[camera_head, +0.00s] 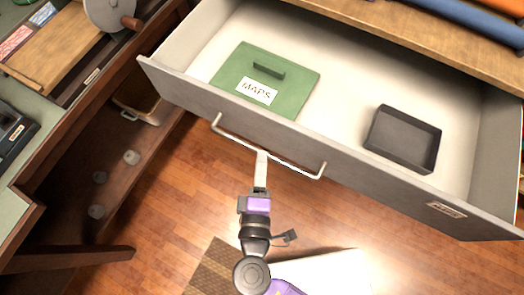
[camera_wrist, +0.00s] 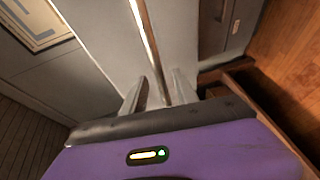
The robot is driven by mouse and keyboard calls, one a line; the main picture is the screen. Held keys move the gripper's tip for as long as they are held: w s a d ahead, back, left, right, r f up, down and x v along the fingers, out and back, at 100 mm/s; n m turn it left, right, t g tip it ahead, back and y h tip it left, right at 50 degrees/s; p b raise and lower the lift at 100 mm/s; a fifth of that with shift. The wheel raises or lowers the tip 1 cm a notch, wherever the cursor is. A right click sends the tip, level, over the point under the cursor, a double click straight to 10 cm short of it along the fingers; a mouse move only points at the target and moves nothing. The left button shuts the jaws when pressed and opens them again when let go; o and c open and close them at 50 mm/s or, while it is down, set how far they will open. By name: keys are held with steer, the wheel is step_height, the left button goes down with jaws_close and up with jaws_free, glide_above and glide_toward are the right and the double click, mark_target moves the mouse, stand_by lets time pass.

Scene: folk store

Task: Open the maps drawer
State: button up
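The maps drawer (camera_head: 330,155) is a wide grey-white drawer, pulled well out so that its inside shows in the head view. A green flat folder or box (camera_head: 300,97) labelled MAPS lies inside at left. The drawer's long metal handle (camera_head: 230,132) runs along its front and also shows as a bar in the wrist view (camera_wrist: 148,35). My gripper (camera_head: 262,157) is at the middle of the handle. In the wrist view, its fingers (camera_wrist: 158,88) stand apart on either side of the bar, with small gaps visible. Contact with the bar is unclear.
A black open tray (camera_head: 403,138) sits in the drawer at right. A wooden counter (camera_head: 430,35) with blue rolls (camera_head: 460,12) is above. A desk unit with shelves (camera_head: 120,170) stands at left. Wooden floor (camera_head: 400,240) is open in front, with a brown mat (camera_head: 215,270).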

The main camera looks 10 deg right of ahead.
steer(key=shift+v, duration=1.95)
